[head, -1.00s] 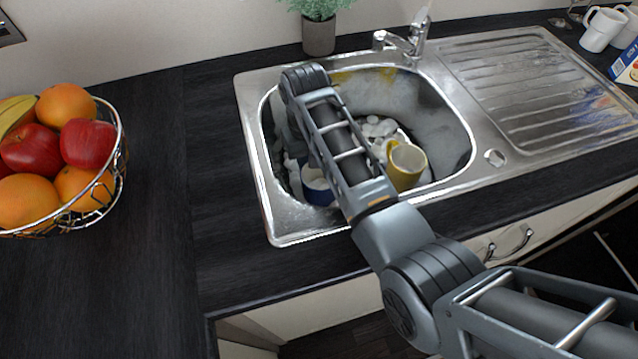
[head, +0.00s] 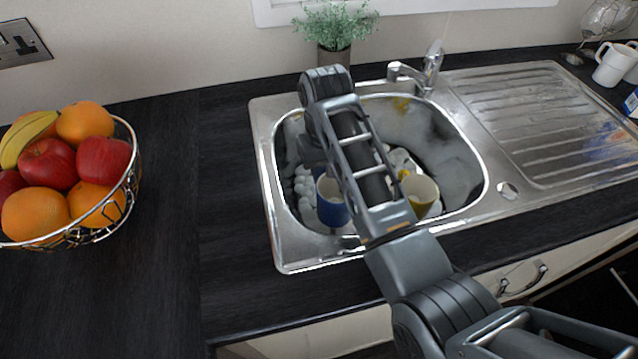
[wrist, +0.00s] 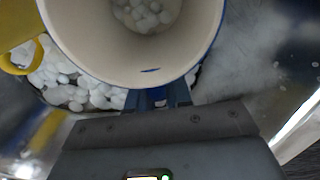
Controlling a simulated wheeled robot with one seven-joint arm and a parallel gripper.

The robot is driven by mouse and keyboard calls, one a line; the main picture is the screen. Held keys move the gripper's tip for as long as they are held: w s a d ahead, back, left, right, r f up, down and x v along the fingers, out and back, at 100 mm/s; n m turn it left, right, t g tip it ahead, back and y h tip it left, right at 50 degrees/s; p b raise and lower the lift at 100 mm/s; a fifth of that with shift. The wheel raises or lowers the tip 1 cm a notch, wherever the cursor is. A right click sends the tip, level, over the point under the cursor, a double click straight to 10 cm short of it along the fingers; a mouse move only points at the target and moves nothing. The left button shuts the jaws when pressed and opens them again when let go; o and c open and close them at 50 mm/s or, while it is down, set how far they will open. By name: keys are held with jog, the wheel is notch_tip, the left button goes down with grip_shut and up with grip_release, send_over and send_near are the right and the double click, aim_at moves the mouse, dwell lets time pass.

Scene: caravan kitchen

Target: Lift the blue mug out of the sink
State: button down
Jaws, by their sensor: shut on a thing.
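The blue mug (head: 331,205) is in the left part of the sink basin in the head view, partly behind my arm. In the wrist view I look down into the blue mug (wrist: 135,45); its inside is cream with some white foam at the bottom. My gripper (wrist: 160,97) is shut on the blue mug at its near side. The gripper's fingers are hidden behind my arm in the head view. The sink (head: 281,253) is a steel basin with white foam in it.
A yellow mug (head: 421,191) stands in the basin to the right; in the wrist view the yellow mug (wrist: 12,62) is close by at left. The tap (head: 410,75) is behind, the drainer (head: 545,110) right, a fruit basket (head: 128,190) left.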

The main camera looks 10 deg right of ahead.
jog(key=s+d+r+p, duration=0.4)
jog(key=d+r, duration=0.3)
jog(key=d, duration=0.2)
jog(key=shift+s+d+r, duration=0.15)
jog(key=shift+s+d, duration=0.05)
jog(key=shift+d, duration=0.1)
jog(key=shift+w, duration=0.1)
